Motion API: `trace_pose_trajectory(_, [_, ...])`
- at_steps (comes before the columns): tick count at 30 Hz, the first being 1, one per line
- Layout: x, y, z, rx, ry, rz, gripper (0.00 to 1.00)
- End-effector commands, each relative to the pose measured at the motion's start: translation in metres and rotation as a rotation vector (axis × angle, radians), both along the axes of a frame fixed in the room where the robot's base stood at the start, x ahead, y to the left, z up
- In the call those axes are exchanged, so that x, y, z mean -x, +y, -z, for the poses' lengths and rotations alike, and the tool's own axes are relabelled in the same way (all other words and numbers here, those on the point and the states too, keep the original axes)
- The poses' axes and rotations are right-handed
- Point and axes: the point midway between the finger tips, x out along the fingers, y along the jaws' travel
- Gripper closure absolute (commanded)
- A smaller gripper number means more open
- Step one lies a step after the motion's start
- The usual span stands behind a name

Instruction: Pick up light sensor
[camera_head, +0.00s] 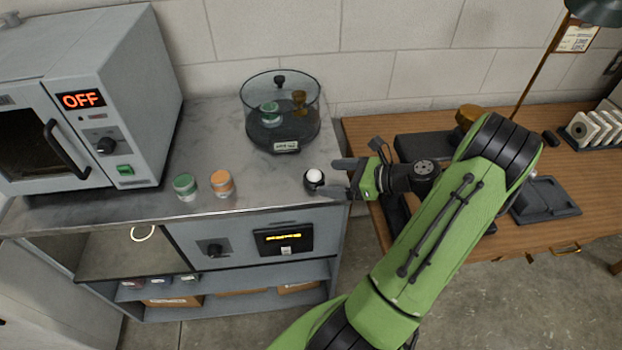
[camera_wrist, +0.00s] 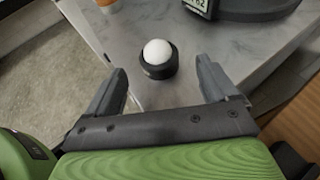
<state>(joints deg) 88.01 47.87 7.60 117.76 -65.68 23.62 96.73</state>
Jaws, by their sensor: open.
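The light sensor (camera_head: 314,177), a small black round base with a white dome, stands upright on the grey worktop near its front right corner. In the wrist view the light sensor (camera_wrist: 158,58) lies ahead of the fingertips, roughly midway between them. My gripper (camera_head: 338,177) is open and empty, just right of the sensor in the head view. In the wrist view both fingers of my gripper (camera_wrist: 163,80) are spread wide. I see no contact with the sensor.
A glass-covered round device (camera_head: 282,112) stands behind the sensor. An orange-lidded jar (camera_head: 222,184) and a green-lidded jar (camera_head: 185,187) stand to its left. An oven (camera_head: 85,105) fills the worktop's left. A wooden desk (camera_head: 375,130) adjoins at right. Worktop around the sensor is clear.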

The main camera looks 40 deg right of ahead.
Motion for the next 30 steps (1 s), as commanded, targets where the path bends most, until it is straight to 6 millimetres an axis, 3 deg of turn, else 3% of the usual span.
trace_pose_trajectory(6, [-0.032, 0.018, 0.019, 0.0, 0.0, -0.004, 0.14])
trace_pose_trajectory(14, [-0.038, 0.02, 0.018, 0.0, 0.0, -0.001, 0.14])
trace_pose_trajectory(26, [-0.037, 0.02, 0.018, 0.002, 0.0, -0.002, 0.73])
trace_pose_trajectory(30, [-0.037, 0.02, 0.018, 0.001, -0.001, -0.002, 0.75])
